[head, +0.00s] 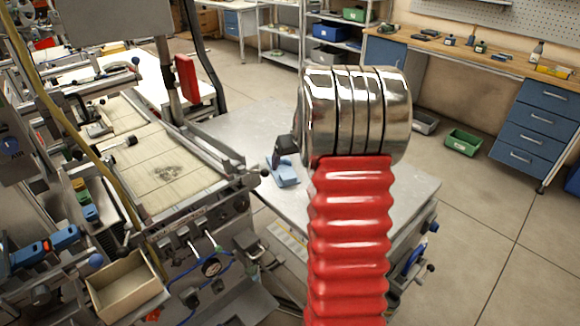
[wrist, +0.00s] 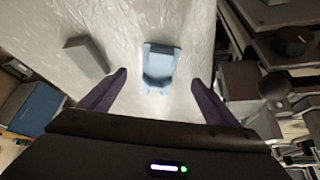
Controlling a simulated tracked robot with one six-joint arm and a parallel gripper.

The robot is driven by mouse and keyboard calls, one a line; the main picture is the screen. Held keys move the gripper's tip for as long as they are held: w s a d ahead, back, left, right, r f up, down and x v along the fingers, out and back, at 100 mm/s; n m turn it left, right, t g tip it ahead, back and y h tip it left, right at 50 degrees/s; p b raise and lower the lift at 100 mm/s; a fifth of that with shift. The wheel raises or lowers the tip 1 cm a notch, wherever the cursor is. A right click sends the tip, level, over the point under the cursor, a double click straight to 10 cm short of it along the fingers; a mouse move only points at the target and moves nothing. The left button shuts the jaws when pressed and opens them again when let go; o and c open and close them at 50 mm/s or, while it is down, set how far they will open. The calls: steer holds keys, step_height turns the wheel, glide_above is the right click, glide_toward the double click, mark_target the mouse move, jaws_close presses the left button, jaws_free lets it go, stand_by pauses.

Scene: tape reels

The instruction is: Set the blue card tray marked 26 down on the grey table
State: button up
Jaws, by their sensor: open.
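The blue card tray (wrist: 160,66) lies on the grey table (wrist: 130,22), its number not readable. In the wrist view it sits between and a little beyond the fingertips of my gripper (wrist: 159,77). The two dark fingers are spread wide, with clear gaps on both sides, and hold nothing. In the head view the tray (head: 287,178) rests on the grey table (head: 235,128), just below my gripper (head: 284,160). My red and chrome arm hides much of the table there.
A grey block (wrist: 87,55) stands left of the tray in the wrist view. A machine with a pale bed (head: 160,165) and an open box (head: 124,287) stand to the left. A workbench (head: 470,55) and a green bin (head: 463,142) are at the right. Table to the right looks clear.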

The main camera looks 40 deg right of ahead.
steer(key=shift+v, duration=0.85)
steer(key=shift+s, duration=0.1)
